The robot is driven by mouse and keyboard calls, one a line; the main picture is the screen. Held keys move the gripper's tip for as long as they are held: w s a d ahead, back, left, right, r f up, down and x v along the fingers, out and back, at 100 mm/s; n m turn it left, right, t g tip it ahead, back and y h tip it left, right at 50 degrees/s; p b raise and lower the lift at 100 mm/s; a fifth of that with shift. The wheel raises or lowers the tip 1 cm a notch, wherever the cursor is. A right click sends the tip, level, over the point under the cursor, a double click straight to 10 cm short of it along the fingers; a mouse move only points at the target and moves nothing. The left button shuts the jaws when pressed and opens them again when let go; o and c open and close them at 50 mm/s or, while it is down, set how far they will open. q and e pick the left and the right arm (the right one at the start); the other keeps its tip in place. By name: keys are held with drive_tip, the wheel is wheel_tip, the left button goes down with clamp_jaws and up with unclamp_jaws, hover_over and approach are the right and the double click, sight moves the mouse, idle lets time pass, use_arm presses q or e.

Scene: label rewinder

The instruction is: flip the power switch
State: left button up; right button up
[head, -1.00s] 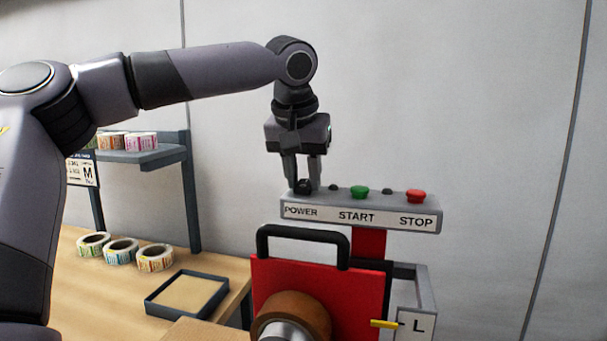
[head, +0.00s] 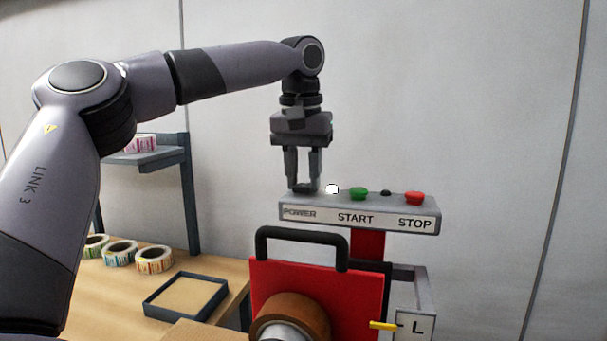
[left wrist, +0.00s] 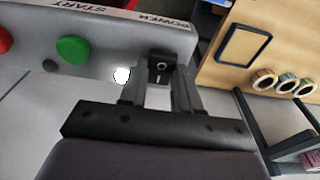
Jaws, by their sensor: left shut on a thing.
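The black power switch (head: 305,188) is on top of the grey control box (head: 383,207), above the POWER label. In the left wrist view the switch (left wrist: 162,67) shows white marks on its face and lies between my fingertips. My left gripper (head: 304,182) points down from above and is shut on the switch; the fingers hide part of it in the head view. A small lamp (head: 332,189) beside the switch glows white; it also shows in the left wrist view (left wrist: 122,74). My right gripper is in neither view.
A green START button (head: 358,193), a dark lamp (head: 386,193) and a red STOP button (head: 415,197) sit right of the switch. Below are a black handle (head: 302,232) and a red panel (head: 350,285). Label rolls (head: 120,253) and a tray (head: 187,317) are on the table.

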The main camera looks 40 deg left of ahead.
sight(301, 186)
use_arm(q)
drive_tip(key=o, duration=1.1)
drive_tip(key=shift+c, duration=0.2)
drive_tip(key=shift+s+d+r, duration=0.1)
drive_tip(key=shift+s+r, duration=0.05)
drive_tip(key=shift+r, duration=1.05)
drive_tip(key=shift+s+d+r, duration=0.1)
drive_tip(key=shift+s+r, duration=0.05)
drive_tip(key=shift+r, duration=1.05)
drive_tip(key=shift+s+d+r, duration=0.1)
drive_tip(key=shift+s+r, duration=0.05)
drive_tip(key=shift+r, duration=1.05)
drive_tip(key=shift+a+f, duration=0.1)
